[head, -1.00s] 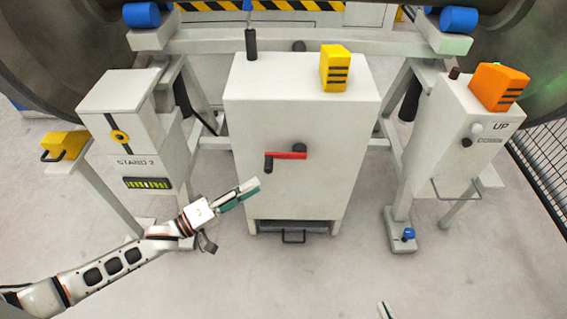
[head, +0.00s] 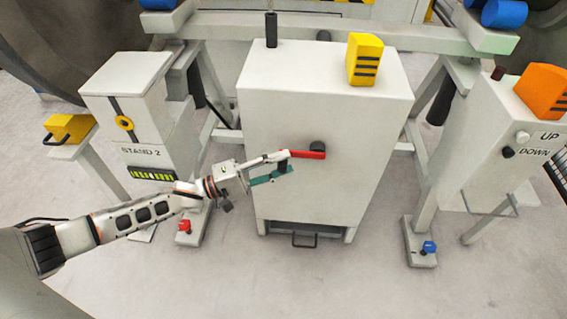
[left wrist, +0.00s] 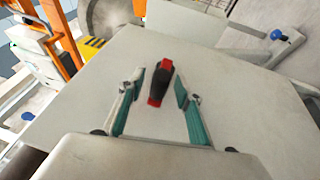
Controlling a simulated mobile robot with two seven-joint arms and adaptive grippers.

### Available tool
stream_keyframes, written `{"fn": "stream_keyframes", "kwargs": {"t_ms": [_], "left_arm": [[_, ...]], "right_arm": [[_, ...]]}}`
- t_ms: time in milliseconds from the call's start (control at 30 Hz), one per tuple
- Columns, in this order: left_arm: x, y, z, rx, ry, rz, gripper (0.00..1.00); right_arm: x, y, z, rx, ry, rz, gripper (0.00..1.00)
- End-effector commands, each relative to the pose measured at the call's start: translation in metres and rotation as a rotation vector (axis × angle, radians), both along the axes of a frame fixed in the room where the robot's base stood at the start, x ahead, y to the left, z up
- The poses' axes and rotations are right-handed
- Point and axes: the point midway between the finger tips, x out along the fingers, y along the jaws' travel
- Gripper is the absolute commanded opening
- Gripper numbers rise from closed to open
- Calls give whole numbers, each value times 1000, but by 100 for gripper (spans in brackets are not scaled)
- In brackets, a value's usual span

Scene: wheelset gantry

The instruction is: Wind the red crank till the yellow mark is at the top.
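The red crank (head: 307,154) is on the front of the white cabinet (head: 285,120), its arm pointing left from the dark hub (head: 318,147). Its black handle (left wrist: 161,79) sticks out toward my left gripper (head: 288,163). That gripper is open, with its green-padded fingers on either side of the handle in the left wrist view (left wrist: 166,92); gaps show on both sides. No yellow mark shows on the crank or around its hub. My right gripper is not in view.
A yellow block (head: 364,60) and a black upright grip (head: 271,30) stand on the cabinet. STAND 2 (head: 128,90), with a yellow ring (head: 124,123), is left. An UP/DOWN post (head: 500,130) with an orange block (head: 545,90) is right. Floor in front is clear.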

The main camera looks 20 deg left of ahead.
Motion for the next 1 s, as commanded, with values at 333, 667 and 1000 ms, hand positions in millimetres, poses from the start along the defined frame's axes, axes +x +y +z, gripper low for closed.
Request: {"fn": "stream_keyframes", "kwargs": {"t_ms": [333, 667, 1000], "left_arm": [[4, -5, 1, -1, 1, 1, 34], [4, -5, 1, -1, 1, 1, 0], [-2, -5, -5, -36, -6, 1, 0]], "right_arm": [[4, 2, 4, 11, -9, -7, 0], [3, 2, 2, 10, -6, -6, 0], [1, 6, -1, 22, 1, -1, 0]]}}
